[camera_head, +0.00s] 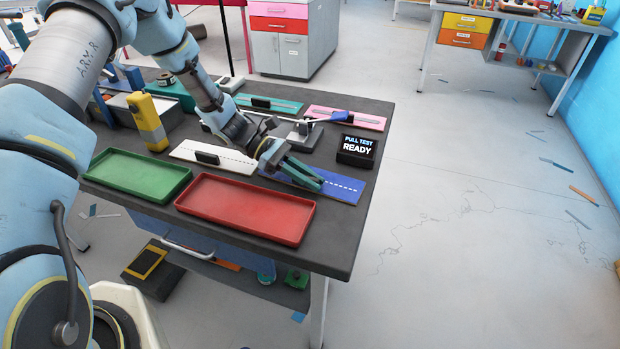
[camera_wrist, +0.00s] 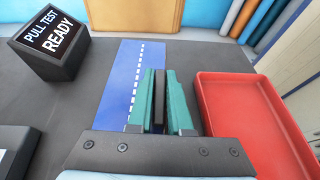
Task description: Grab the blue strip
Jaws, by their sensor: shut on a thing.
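The blue strip (camera_head: 343,190) lies flat near the table's right edge, with a white dashed line along it. In the wrist view the blue strip (camera_wrist: 122,85) runs away from me, left of my fingers. My gripper (camera_head: 312,178) reaches down over it with teal fingers. In the wrist view my gripper (camera_wrist: 159,75) is shut on an upright black tab (camera_wrist: 159,100) between the fingers, like the tabs on the other strips. The tab's foot is hidden by the fingers. The strip appears to rest on the table.
A red tray (camera_head: 245,208) and a green tray (camera_head: 137,177) lie at the front. A white strip (camera_head: 225,158), a green strip (camera_head: 285,106) and a pink strip (camera_head: 350,118) lie around. A black "PULL TEST READY" box (camera_head: 357,151) and a lever clamp (camera_head: 305,132) stand close behind my gripper.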

